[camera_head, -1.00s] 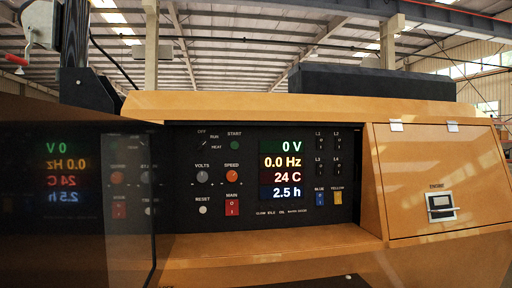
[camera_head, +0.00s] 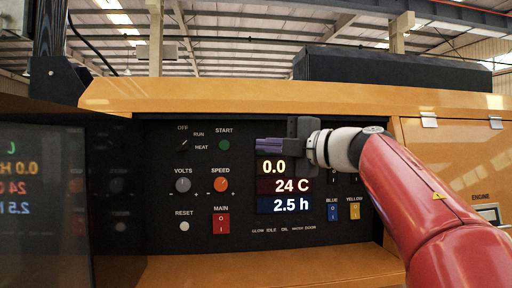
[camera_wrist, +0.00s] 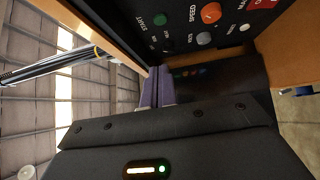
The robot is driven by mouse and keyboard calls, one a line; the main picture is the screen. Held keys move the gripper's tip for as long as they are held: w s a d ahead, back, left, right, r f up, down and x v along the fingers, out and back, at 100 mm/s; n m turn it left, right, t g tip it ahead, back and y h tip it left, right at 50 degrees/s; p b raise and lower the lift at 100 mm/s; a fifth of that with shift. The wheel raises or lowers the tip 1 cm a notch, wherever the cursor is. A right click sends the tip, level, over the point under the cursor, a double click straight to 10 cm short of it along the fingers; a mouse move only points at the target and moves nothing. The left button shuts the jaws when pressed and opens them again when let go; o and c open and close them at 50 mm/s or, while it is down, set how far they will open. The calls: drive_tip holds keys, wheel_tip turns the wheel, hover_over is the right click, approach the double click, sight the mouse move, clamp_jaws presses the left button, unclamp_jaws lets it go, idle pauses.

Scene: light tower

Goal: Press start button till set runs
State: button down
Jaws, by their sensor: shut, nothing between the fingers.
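The green round start button (camera_head: 224,145) is on the black control panel (camera_head: 150,240), below its START label. It also shows in the wrist view (camera_wrist: 159,19), near the top. My gripper (camera_head: 257,145) is shut and empty, its purple fingers pointing left in front of the panel. In the head view the fingertips are just right of the start button and appear apart from it. In the wrist view the fingers (camera_wrist: 152,90) are closed together. The display (camera_head: 285,186) reads 0.0, 24 C and 2.5 h; my gripper hides its top line.
Near the button are the off/run/heat switch (camera_head: 184,145), volts knob (camera_head: 183,185), orange speed knob (camera_head: 221,184), white reset button (camera_head: 184,227) and red main switch (camera_head: 221,223). An open glossy door (camera_head: 45,215) stands at left. An orange ledge (camera_head: 230,270) runs below the panel.

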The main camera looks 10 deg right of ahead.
drive_tip(key=shift+w+d+f, duration=0.1)
drive_tip(key=shift+f, duration=0.15)
approach(220, 144)
drive_tip(key=a, duration=0.4)
drive_tip(key=shift+w+p, duration=0.75)
drive_tip(key=shift+w, duration=1.35)
drive_tip(key=shift+r, duration=0.1)
